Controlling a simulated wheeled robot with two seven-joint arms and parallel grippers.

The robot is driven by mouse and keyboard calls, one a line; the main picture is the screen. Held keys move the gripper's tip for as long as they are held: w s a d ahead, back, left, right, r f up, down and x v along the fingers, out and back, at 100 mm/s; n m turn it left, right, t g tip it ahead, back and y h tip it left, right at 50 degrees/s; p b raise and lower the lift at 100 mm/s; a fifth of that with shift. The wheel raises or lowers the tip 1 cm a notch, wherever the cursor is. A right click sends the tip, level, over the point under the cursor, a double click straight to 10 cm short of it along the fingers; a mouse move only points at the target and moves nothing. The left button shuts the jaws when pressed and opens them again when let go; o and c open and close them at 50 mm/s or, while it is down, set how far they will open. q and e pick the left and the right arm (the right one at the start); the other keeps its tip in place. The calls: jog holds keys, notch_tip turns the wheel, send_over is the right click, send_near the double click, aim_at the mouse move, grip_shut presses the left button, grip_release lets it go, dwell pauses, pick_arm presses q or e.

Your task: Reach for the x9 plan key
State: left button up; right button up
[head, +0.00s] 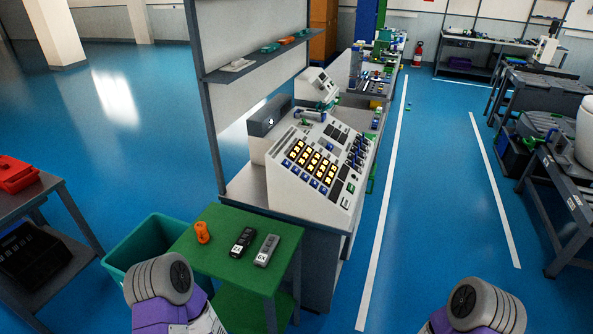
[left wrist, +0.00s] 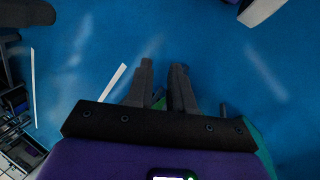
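Two small handheld keys lie side by side on the green table in the head view: a black one (head: 243,241) and a grey one (head: 267,249). Each has a small white label at its near end. The grey key's label looks like X9 upside down, but it is too small to be sure. My left gripper (left wrist: 163,66) shows in the left wrist view, with a gap between its fingers and nothing in it. It points at blue floor, apart from the keys. My right gripper is out of view; only part of that arm shows at the lower right.
The green table (head: 215,222) also holds an orange object (head: 202,232). A teal bin (head: 147,245) stands beside it at left. A white control console (head: 315,165) with lit yellow buttons stands behind on a grey bench. Open floor lies right.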

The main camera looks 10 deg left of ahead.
pick_arm(q)
grip_shut()
dwell(1.4)
